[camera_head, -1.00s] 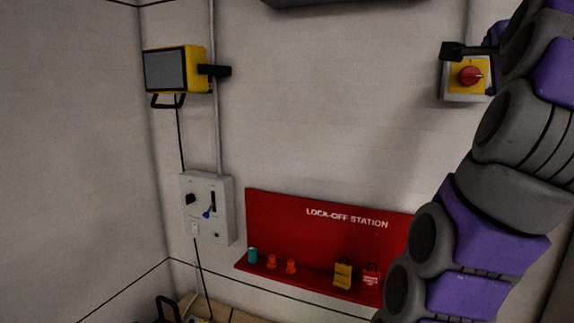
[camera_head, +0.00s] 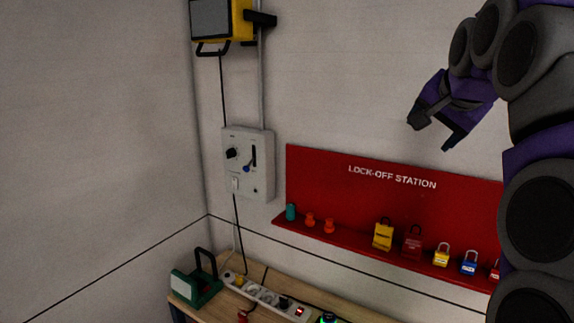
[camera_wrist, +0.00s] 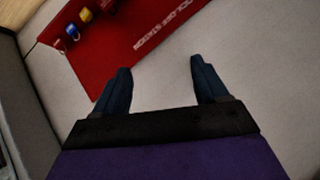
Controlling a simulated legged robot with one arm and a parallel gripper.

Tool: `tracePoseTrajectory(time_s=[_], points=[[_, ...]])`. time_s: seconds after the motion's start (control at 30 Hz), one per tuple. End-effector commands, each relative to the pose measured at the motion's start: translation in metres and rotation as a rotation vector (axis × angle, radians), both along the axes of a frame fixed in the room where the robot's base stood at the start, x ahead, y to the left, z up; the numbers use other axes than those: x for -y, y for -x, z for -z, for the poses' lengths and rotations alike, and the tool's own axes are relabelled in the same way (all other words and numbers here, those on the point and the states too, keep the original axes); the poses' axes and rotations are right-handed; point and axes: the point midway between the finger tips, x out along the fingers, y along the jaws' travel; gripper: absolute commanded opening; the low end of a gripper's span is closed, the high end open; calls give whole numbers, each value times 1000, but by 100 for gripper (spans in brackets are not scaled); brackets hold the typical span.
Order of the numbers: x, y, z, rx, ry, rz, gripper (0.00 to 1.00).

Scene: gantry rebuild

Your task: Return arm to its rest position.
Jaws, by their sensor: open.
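My gripper (camera_head: 437,124) is in the upper right of the head view, in front of the wall above the red lock-off station. Its dark jaws are apart, and nothing is between them. In the wrist view, the two fingers of my gripper (camera_wrist: 160,88) are spread with only pale wall and part of the red board between and beyond them. My purple and grey arm (camera_head: 540,150) fills the right side of the head view, folded, and hides the right end of the station.
The red lock-off station (camera_head: 325,175) holds several padlocks on its shelf. A grey control box (camera_head: 248,165) and a yellow lamp (camera_head: 222,20) hang left of it. Below, a wooden bench (camera_head: 215,310) bears a power strip (camera_head: 265,295) and a green-and-white device (camera_head: 196,288). Left wall is bare.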

Motion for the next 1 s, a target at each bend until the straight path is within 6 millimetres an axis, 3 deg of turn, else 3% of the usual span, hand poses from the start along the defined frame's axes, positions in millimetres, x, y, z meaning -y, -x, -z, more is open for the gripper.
tracePoseTrajectory(time_s=[0.03, 0.27, 0.47, 0.77, 1.0], points=[[-10, 6, 21, -39, 18, -37, 73], [-52, 34, 110, -217, 98, -203, 73], [-81, 72, 192, -369, 154, -344, 73], [-112, 156, 318, -597, 210, -539, 73], [-125, 241, 417, -774, 220, -679, 73]])
